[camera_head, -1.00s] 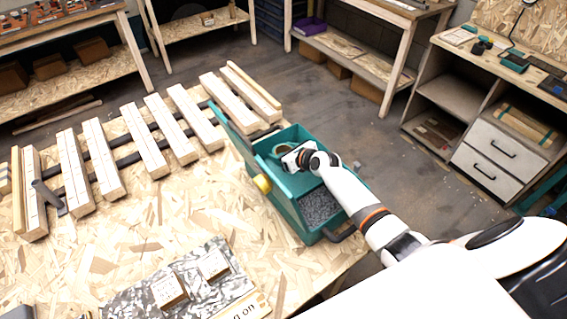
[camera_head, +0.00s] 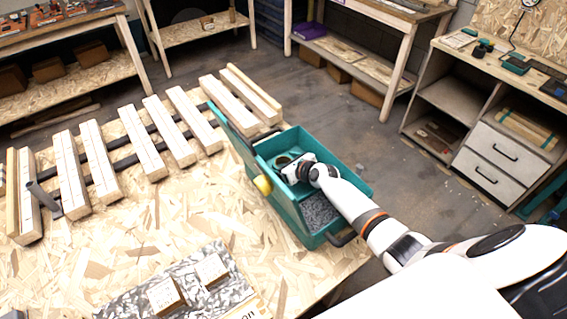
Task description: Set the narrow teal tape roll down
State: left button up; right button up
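A teal open box (camera_head: 356,182) with compartments stands at the right edge of the chipboard worktable. A small ring-shaped roll (camera_head: 284,160), teal-looking with a brownish middle, shows in the box's far compartment, right at my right gripper's tip. My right gripper (camera_head: 294,168) reaches into that compartment from the right. Its fingers are small and largely hidden by its own body, so I cannot tell whether they are open or still around the roll. My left gripper is out of view.
The box's near compartment holds grey bits (camera_head: 319,210). A yellow round part (camera_head: 262,185) is on the box's left side. Wooden slats (camera_head: 101,165) lie across dark bars to the left. A speckled board with two small blocks (camera_head: 165,294) lies in front. Bare chipboard (camera_head: 150,215) lies between.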

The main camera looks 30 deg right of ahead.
jog(key=shift+s+r, duration=0.1)
jog(key=shift+r, duration=0.2)
jog(key=p+v, duration=0.3)
jog(key=v, duration=0.8)
jog(key=shift+s+d, duration=0.1)
jog(key=shift+s, duration=0.3)
jog(key=shift+r, duration=0.1)
